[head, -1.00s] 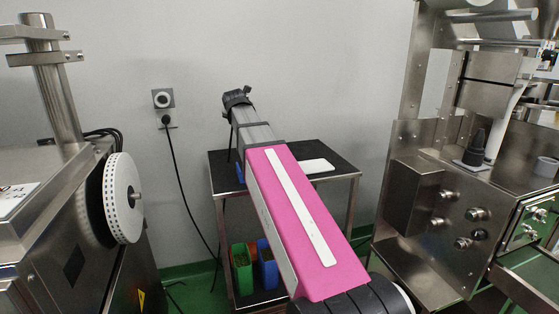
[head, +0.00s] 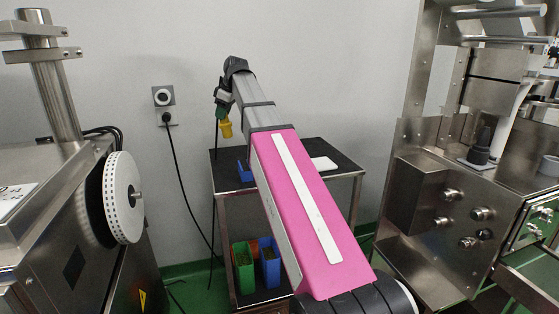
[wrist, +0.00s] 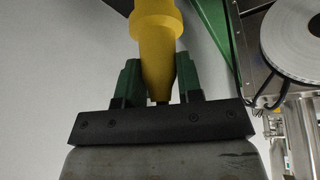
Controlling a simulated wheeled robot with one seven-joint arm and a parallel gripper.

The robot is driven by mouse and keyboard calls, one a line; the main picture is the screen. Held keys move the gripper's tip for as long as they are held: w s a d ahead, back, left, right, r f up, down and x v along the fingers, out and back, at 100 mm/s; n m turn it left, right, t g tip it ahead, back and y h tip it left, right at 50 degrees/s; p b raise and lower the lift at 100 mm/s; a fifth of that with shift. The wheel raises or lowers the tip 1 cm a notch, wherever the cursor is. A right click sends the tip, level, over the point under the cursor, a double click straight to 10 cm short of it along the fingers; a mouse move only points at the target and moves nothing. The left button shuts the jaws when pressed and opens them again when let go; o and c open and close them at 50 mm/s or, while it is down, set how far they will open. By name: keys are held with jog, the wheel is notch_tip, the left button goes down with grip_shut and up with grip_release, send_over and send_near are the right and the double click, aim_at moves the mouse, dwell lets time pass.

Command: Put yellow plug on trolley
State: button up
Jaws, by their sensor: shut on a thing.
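The yellow plug (head: 226,129) hangs below my gripper (head: 221,110), left of the far end of my pink and grey arm in the head view. In the wrist view the yellow plug (wrist: 157,45) stands between the two green fingers of my gripper (wrist: 158,80), which are shut on it. The trolley (head: 340,160) is a metal frame with a black top against the wall, behind and partly hidden by my arm. The plug is above and near the trolley's left back corner, apart from its top.
On the trolley top lie a white flat item (head: 323,163) and a blue item (head: 245,172). Green (head: 242,268) and blue (head: 270,265) bins stand on its lower shelf. Steel machines stand left (head: 110,255) and right (head: 420,190). A black cable hangs from a wall socket (head: 167,118).

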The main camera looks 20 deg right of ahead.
jog(key=shift+s+a+r+m+t+y, duration=0.2)
jog(key=shift+s+a+m+t, duration=0.05)
jog(key=shift+s+m, duration=0.15)
jog(key=shift+s+a+r+m+t+y, duration=0.2)
jog(key=shift+s+m+t, duration=0.05)
jog(key=shift+s+m, duration=0.15)
jog(key=shift+w, duration=0.1)
jog(key=w+d+f, duration=0.6)
jog(key=d+f, duration=0.3)
jog(key=f, duration=0.1)
jog(key=shift+d+f, duration=0.35)
jog(key=shift+d, duration=0.05)
jog(key=o, duration=1)
jog(key=shift+c, duration=0.2)
